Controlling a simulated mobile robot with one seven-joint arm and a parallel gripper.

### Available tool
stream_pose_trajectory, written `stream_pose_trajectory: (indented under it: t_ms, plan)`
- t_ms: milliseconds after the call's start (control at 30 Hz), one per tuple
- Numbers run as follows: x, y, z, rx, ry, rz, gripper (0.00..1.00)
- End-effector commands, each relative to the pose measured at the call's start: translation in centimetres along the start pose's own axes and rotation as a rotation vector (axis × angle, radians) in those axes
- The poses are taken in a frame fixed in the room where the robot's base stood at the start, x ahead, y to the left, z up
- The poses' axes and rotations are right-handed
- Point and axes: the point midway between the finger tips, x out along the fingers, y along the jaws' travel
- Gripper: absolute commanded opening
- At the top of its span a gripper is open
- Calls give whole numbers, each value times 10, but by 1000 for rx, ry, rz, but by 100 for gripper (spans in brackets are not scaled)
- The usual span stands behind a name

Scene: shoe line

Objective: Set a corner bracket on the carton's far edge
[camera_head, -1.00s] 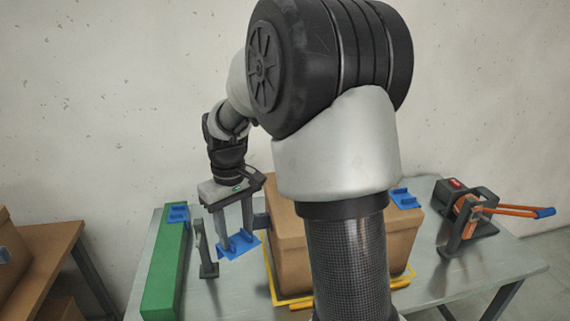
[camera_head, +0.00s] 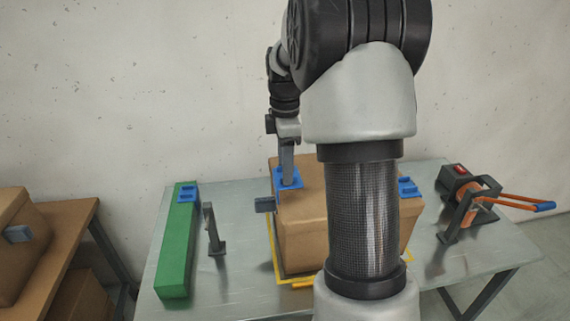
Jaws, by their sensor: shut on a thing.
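The carton (camera_head: 303,236) is a closed brown box on the metal table, partly hidden behind my arm. My gripper (camera_head: 288,182) is shut on a blue corner bracket (camera_head: 280,184) at the carton's left top edge, toward the far side. I cannot tell whether this bracket touches the carton. Another blue bracket (camera_head: 408,187) sits on the carton's right top edge. A further blue bracket (camera_head: 187,194) rests on the green block (camera_head: 175,248) at the table's left.
A grey post (camera_head: 214,231) stands between the green block and the carton. A yellow outline (camera_head: 277,256) surrounds the carton's base. A tool with orange handles (camera_head: 513,202) stands at the right. A side table with another carton (camera_head: 18,247) is at far left.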

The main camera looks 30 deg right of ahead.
Motion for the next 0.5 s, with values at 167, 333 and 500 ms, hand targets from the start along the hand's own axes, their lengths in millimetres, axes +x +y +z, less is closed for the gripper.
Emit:
stream_pose_trajectory:
  t_ms: [167, 333, 500]
  plan:
    - [22, 0, 0, 1, 0, -1, 20]
    - [39, 0, 0, 1, 0, -1, 20]
    - [55, 0, 0, 1, 0, -1, 20]
